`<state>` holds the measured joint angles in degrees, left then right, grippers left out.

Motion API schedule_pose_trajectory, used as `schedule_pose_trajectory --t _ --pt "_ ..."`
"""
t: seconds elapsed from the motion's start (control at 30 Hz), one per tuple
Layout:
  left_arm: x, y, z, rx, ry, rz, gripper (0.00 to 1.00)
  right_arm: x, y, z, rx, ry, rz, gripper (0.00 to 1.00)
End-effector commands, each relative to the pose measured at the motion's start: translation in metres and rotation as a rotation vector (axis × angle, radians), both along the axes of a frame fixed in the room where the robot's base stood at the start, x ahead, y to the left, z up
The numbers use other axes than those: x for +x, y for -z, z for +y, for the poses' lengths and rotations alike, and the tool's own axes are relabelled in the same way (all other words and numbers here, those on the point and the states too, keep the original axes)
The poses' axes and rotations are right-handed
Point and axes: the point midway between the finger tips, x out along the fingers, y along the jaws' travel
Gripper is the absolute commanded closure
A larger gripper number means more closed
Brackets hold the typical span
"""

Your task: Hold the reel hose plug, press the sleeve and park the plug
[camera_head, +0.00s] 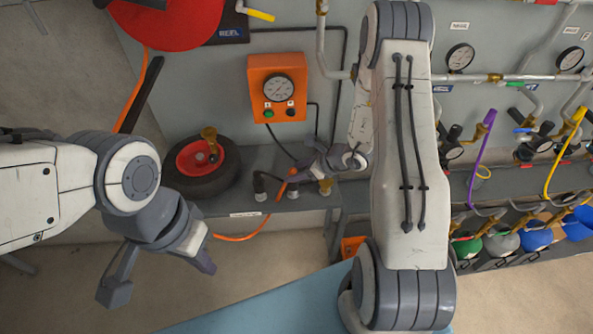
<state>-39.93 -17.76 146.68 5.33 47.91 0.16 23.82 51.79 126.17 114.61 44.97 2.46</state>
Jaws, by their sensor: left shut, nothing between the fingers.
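The orange reel hose (247,232) runs from lower left up to the shelf and ends at my right gripper (295,176). That gripper's fingers are at the hose end, but they are small and overlap it, so I cannot tell whether they close on the plug. The plug and its sleeve cannot be made out clearly there. A brass fitting (325,186) stands on the shelf just right of the fingers. A dark elbow-shaped fitting (260,188) stands to their left.
The red reel (175,22) hangs at upper left, marked REEL. An orange gauge box (277,88) is on the wall. A black wheel with a red hub (203,163) lies on the shelf (240,207). Gauges, pipes and coloured cylinders (536,239) fill the right side.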

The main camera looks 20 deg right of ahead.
Motion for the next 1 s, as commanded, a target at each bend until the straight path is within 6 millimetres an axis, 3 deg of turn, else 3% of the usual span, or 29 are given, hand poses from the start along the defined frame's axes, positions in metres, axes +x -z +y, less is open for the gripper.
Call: schedule_pose_trajectory --t 0.37,0.8,1.0 --pt "0.0 0.002 0.0 0.0 0.002 0.0 1.0 -0.003 -0.004 -0.003 -0.002 0.001 -0.001 0.36" --pt "0.0 0.012 0.0 0.0 0.002 0.0 1.0 -0.047 -0.059 -0.04 -0.002 0.002 -0.003 0.36" --pt "0.0 0.012 0.0 0.0 0.003 0.0 1.0 -0.057 -0.072 -0.048 -0.001 0.001 -0.001 0.36"
